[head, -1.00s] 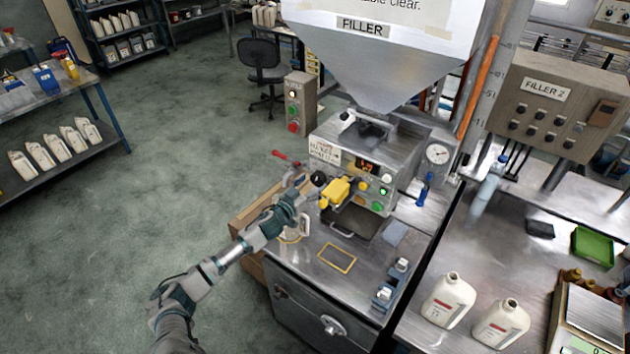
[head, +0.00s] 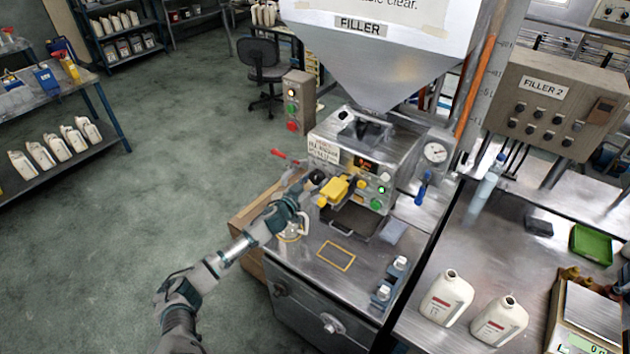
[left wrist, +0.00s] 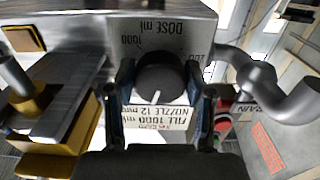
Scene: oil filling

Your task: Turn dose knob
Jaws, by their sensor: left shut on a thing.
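The dose knob (left wrist: 160,78) is round and dark with a white pointer mark, on the filler's metal face below the printed words "DOSE ml". In the left wrist view it sits between the two fingers of my left gripper (left wrist: 162,90), which is shut on it. The white pointer is toward the bottom of the picture. In the head view my left gripper (head: 300,194) reaches the left side of the filler machine (head: 362,140), and the knob is small and partly hidden there. My right gripper is not in view.
A yellow nozzle part (head: 336,188) juts out right beside my left gripper. A red-handled lever (head: 280,154) and grey pipe (left wrist: 265,82) are close by. White bottles (head: 447,297) stand on the right table.

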